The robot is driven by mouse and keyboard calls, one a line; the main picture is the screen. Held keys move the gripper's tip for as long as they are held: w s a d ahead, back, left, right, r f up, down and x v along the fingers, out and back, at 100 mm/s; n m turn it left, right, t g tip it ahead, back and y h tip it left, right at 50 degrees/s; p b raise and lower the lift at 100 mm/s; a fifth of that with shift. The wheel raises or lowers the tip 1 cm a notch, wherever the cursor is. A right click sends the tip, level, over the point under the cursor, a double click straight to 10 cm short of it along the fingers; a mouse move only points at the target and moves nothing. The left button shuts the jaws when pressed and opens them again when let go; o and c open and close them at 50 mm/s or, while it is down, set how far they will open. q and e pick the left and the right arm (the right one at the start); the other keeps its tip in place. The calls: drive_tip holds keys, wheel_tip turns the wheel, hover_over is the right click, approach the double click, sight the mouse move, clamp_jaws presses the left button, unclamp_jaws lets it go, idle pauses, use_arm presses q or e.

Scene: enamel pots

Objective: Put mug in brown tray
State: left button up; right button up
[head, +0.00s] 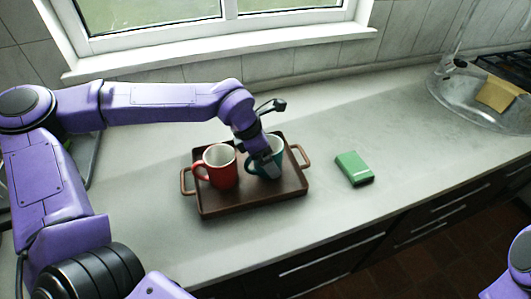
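A brown tray (218,209) with a handle at each end lies on the counter. A red mug (221,175) with a white inside stands upright in its left half, handle to the left. A teal mug (277,169) stands in its right half, apparently upright, partly hidden by my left gripper. My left gripper (268,162) reaches down onto the teal mug at its rim. Its fingertips are partly hidden, so I cannot tell whether it is closed on the mug. My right gripper is out of view; only part of that arm shows at the lower right.
A green box (354,168) lies on the counter right of the tray. A clear glass-like dome (478,98) with a yellow item (496,95) stands at the far right. The window sill (220,52) is behind. The counter (400,125) between is clear.

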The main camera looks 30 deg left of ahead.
use_arm(q)
drive_tip(key=v, duration=1.2)
drive_tip(key=shift+r, duration=0.15)
